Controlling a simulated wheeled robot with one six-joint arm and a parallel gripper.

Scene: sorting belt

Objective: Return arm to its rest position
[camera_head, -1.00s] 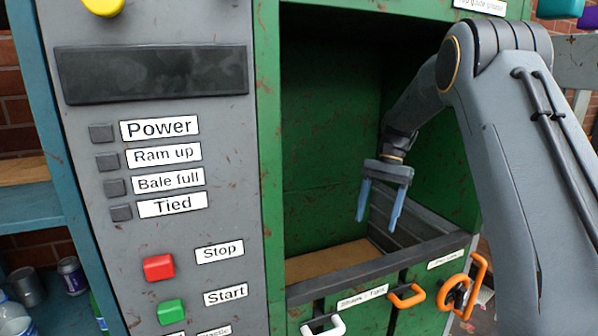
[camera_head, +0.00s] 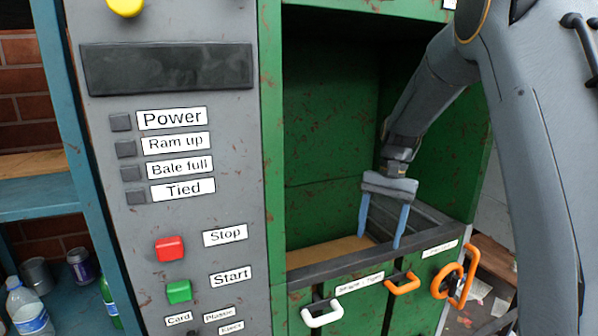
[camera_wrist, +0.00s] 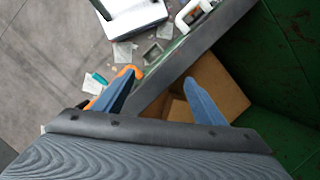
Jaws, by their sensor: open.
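My gripper (camera_head: 382,222) is open and empty, its two blue fingers pointing down in front of the open chamber of the green baler (camera_head: 272,130). In the wrist view its fingers (camera_wrist: 160,98) stand apart with nothing between them, above the baler's front edge (camera_wrist: 200,40). Brown cardboard (camera_wrist: 215,85) lies inside the chamber below; it also shows in the head view (camera_head: 325,252). My arm comes in from the right side of the head view.
A grey control panel with a red Stop button (camera_head: 170,249) and a green Start button (camera_head: 179,291) is at left. A white handle (camera_head: 322,314) and orange handles (camera_head: 403,284) project from the baler front. A blue shelf (camera_head: 40,204) holds bottles and cans. Litter lies on the floor.

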